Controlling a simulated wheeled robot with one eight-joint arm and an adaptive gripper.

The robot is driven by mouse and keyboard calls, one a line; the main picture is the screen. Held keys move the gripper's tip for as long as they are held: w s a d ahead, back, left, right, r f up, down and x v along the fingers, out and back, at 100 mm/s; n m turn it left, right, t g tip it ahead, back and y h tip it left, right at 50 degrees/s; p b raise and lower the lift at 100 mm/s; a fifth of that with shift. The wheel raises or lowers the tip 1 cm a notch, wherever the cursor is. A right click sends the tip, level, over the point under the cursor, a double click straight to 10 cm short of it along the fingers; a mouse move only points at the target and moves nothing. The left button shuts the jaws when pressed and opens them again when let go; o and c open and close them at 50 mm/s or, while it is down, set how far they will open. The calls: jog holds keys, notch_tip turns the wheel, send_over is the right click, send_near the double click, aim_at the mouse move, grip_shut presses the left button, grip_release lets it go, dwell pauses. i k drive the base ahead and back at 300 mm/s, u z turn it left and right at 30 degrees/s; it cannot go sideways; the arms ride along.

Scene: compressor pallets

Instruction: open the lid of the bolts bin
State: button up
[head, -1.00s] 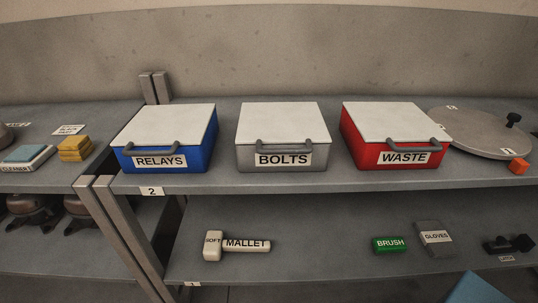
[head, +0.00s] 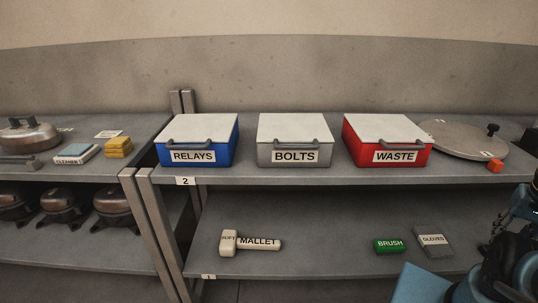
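The grey bolts bin (head: 266,156) stands on the upper shelf between a blue bin and a red bin. Its white lid (head: 294,127) is shut and lies flat on top. A grey bar handle (head: 296,142) runs along the lid's front edge, just above the BOLTS label (head: 295,157). Parts of my arm show at the lower right of the head view, well away from the bin. I cannot make out my gripper's fingers there.
The blue relays bin (head: 228,150) and red waste bin (head: 419,148) flank it, lids shut. A round plate (head: 465,139) and orange block (head: 495,166) are at right. A mallet (head: 258,243), brush block (head: 389,246) and gloves block (head: 433,242) lie below. Upright posts (head: 150,215) stand left.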

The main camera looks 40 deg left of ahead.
aim_at(276, 129)
jog(key=u, duration=3.5)
jog(key=k, duration=1.35)
jog(key=z, duration=0.8)
jog(key=i, duration=1)
jog(key=u, duration=0.05)
